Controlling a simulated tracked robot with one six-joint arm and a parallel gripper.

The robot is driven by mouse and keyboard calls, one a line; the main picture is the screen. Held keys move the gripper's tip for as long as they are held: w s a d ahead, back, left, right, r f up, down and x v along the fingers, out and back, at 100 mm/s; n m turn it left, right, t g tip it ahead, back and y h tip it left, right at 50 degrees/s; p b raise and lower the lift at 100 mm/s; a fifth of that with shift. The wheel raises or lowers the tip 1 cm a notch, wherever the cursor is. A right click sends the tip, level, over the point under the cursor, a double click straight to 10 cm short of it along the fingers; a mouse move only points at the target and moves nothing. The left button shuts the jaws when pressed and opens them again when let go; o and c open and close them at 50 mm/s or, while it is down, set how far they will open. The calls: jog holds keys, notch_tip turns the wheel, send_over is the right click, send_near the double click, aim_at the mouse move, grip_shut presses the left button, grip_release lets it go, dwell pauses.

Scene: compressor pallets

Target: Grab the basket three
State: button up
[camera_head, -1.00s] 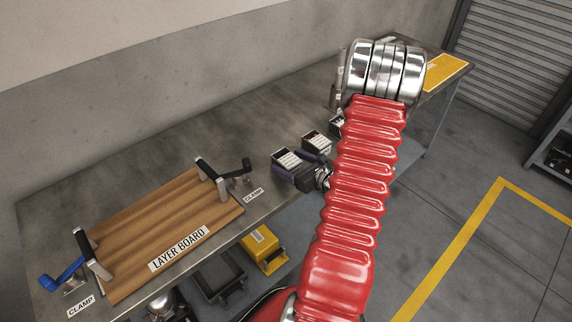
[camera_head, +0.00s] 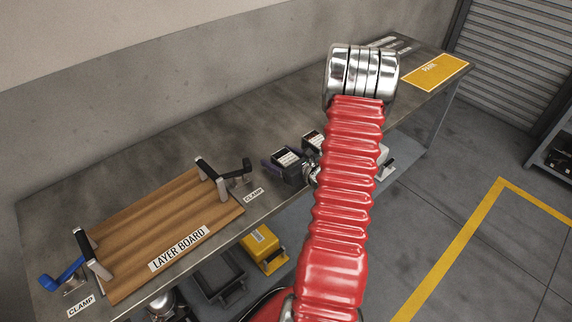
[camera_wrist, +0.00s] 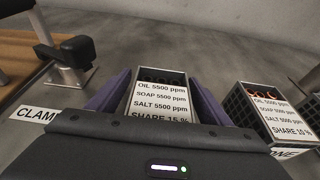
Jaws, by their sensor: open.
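A dark basket (camera_wrist: 161,76) with a white label stands on the bench between my gripper's two purple fingers in the wrist view. Its label reads oil, soap and salt 5500 ppm and share 15 %. My gripper (camera_wrist: 158,98) is open, one finger on each side of this basket; I cannot tell whether they touch it. In the head view the same basket (camera_head: 288,158) is partly covered by my gripper. A second labelled basket (camera_wrist: 270,112) stands to the right, outside the fingers. No basket number is readable.
A layer board (camera_head: 160,230) with clamps lies on the bench's left part. A black clamp (camera_wrist: 68,58) stands left of my gripper. A yellow mat (camera_head: 436,72) lies at the bench's far right end. A yellow box (camera_head: 264,250) sits below the bench.

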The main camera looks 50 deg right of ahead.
jog(key=c, duration=1.5)
